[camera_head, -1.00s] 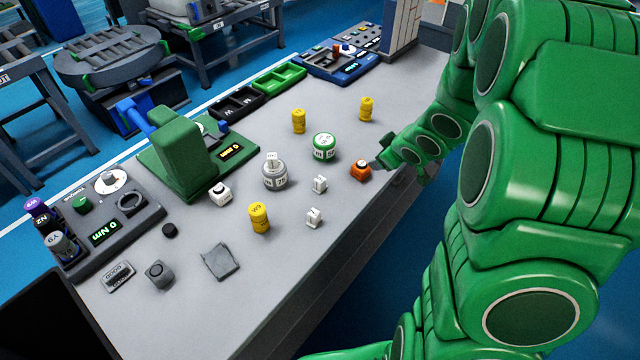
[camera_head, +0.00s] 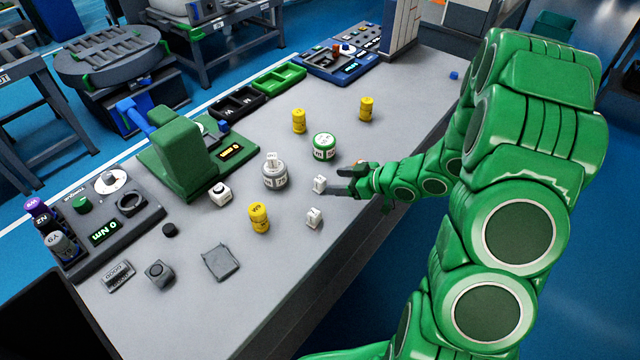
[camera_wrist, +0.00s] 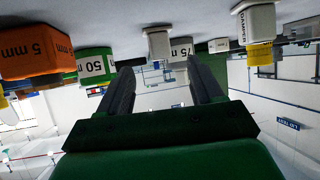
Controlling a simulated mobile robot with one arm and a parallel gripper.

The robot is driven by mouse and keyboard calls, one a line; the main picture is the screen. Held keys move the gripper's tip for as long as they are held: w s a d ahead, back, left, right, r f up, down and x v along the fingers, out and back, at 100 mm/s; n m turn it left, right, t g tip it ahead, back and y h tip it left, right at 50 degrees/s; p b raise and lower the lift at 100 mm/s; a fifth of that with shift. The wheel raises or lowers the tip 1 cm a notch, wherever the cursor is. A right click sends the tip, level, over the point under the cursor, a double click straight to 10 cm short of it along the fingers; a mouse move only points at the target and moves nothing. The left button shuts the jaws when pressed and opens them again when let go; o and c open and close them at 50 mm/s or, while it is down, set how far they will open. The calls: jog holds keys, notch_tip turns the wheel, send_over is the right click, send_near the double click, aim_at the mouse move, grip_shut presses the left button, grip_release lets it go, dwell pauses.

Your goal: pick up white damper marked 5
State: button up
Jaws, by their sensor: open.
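Two small white dampers stand on the grey table in the head view. One damper (camera_head: 320,184) is just left of my fingertips, and the other (camera_head: 314,217) is nearer the front. I cannot read a 5 on either. My gripper (camera_head: 342,180) is open and empty, low over the table and pointing left. In the wrist view, which looks upside down, a white damper (camera_wrist: 157,43) lies ahead between the lines of my open fingers (camera_wrist: 163,82), apart from them. Another white piece, lettered DAMPER (camera_wrist: 257,22), is at the upper right.
A green-and-white cylinder (camera_head: 324,146) and a grey cylinder (camera_head: 274,177) with a white piece on top stand close by. Yellow cylinders (camera_head: 259,217) are scattered about. An orange block (camera_wrist: 35,52) marked 5 mm is beside my gripper, mostly hidden in the head view. The table's front edge (camera_head: 330,262) is clear.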

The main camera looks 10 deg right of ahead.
aim_at(321, 179)
jog(key=shift+r+x, duration=0.15)
jog(key=shift+x, duration=0.95)
jog(key=shift+r+x, duration=0.15)
jog(key=shift+x, duration=2.35)
jog(key=c, duration=1.1)
jog(key=shift+r, duration=0.1)
grip_shut()
